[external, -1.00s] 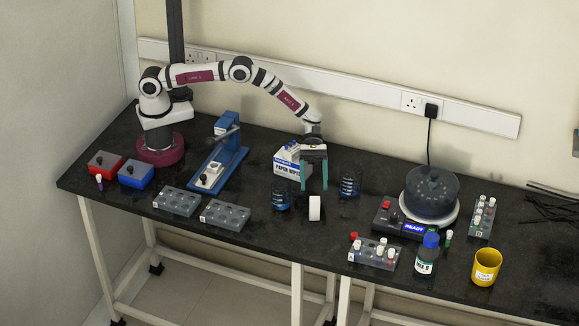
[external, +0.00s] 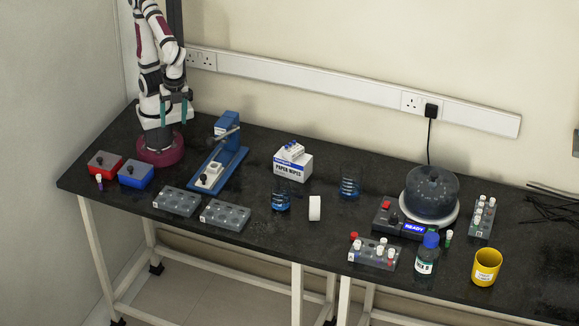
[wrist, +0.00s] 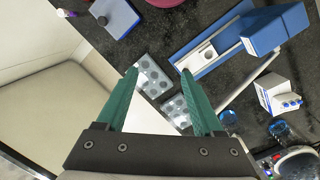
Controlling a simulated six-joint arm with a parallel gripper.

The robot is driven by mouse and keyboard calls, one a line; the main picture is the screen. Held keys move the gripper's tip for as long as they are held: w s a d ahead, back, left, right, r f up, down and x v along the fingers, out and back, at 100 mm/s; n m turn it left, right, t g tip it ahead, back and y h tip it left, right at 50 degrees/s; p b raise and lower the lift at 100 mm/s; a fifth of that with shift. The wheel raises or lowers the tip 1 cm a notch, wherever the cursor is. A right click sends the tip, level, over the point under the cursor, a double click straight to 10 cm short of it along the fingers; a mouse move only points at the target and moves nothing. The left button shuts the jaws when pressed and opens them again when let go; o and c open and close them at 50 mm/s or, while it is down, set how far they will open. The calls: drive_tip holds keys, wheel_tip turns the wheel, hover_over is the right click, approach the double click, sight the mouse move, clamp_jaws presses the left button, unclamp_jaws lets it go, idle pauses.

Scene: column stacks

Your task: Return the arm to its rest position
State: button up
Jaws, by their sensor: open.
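My arm is folded up over its dark red base at the back left of the bench in the external view. My gripper (external: 174,112) hangs in front of the arm's lower links, above the bench. In the wrist view its two green fingers (wrist: 157,95) are spread apart with nothing between them. The view between and beyond them shows the floor, the bench edge and the grey racks below.
The blue press-like stand (external: 220,155), blue box (external: 136,174) and red box (external: 104,164) are nearest the base. Grey racks (external: 177,201) lie in front.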

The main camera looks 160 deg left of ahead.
drive_tip(key=s+a+f+m+y, duration=0.1)
drive_tip(key=s+m+y, duration=0.1)
drive_tip(key=s+m, duration=0.3)
drive_tip(key=shift+s+a+t+y, duration=0.3)
drive_tip(key=shift+s+t, duration=0.1)
drive_tip(key=shift+s, duration=0.05)
idle(0.5)
